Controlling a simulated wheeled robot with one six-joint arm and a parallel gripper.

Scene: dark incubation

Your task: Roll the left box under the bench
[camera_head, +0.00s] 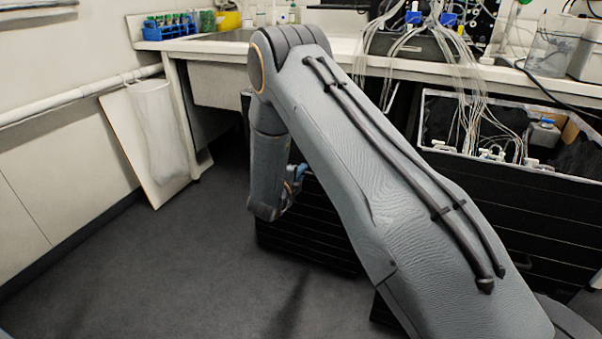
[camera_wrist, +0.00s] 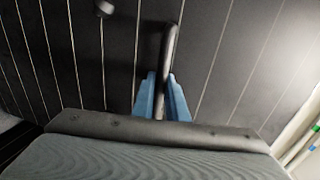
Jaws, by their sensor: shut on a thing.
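The left box (camera_head: 305,240) is black with thin pale lines and stands on the dark floor in front of the bench (camera_head: 215,82). My arm hides much of it in the head view. In the wrist view the black lined surface (camera_wrist: 215,60) fills most of the picture. A dark rounded handle bar (camera_wrist: 170,45) runs across it. My gripper (camera_wrist: 161,100) has its blue fingers shut on this bar, one on each side. In the head view my gripper (camera_head: 299,174) is a small blue patch beside the box, mostly hidden by my arm.
A second black box (camera_head: 540,215) stands at the right, open at the top, with tubes and fittings inside. A pale board (camera_head: 130,150) with a hanging clear bag (camera_head: 160,130) leans near the left wall. The floor (camera_head: 170,265) at the left is clear.

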